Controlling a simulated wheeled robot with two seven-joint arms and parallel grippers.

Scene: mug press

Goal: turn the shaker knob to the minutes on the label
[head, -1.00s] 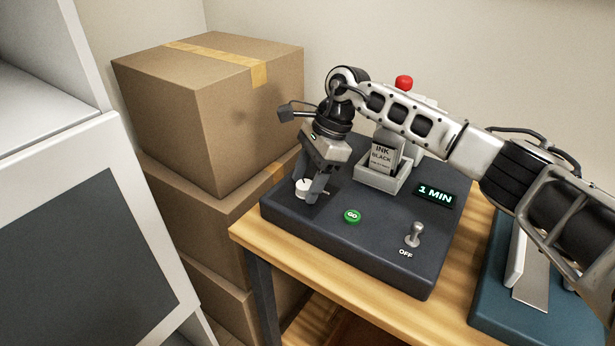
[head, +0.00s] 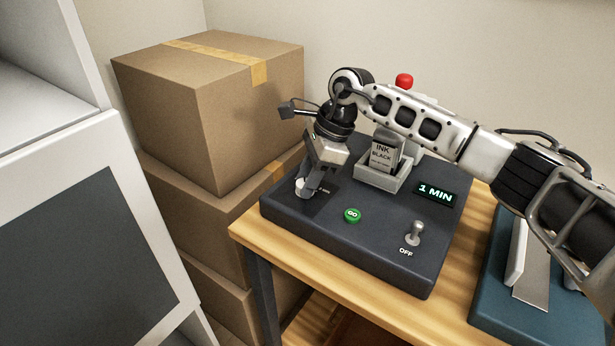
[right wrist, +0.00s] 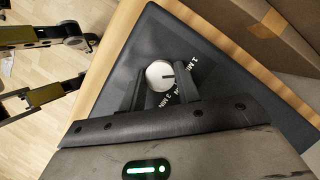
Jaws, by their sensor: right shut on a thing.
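The white shaker knob (head: 301,190) is at the left end of the dark shaker unit (head: 375,258). My right gripper (head: 308,188) points down and is shut on it. In the right wrist view the knob (right wrist: 158,72) sits between the two fingers (right wrist: 160,82), its dark pointer line toward the right. Printed "1 MIN" and "3 MIN" show beside it; the marking between them is partly hidden. The lit display (head: 435,195) reads "1 MIN". The ink packet (head: 384,153) reads "INK BLACK"; its smaller line is too small to read. My left gripper is not seen.
A green GO button (head: 352,216) and a toggle switch (head: 415,234) marked OFF are on the unit. The packet stands in a grey holder (head: 388,184). Cardboard boxes (head: 210,115) are close behind on the left. A teal-based device (head: 500,312) stands at right.

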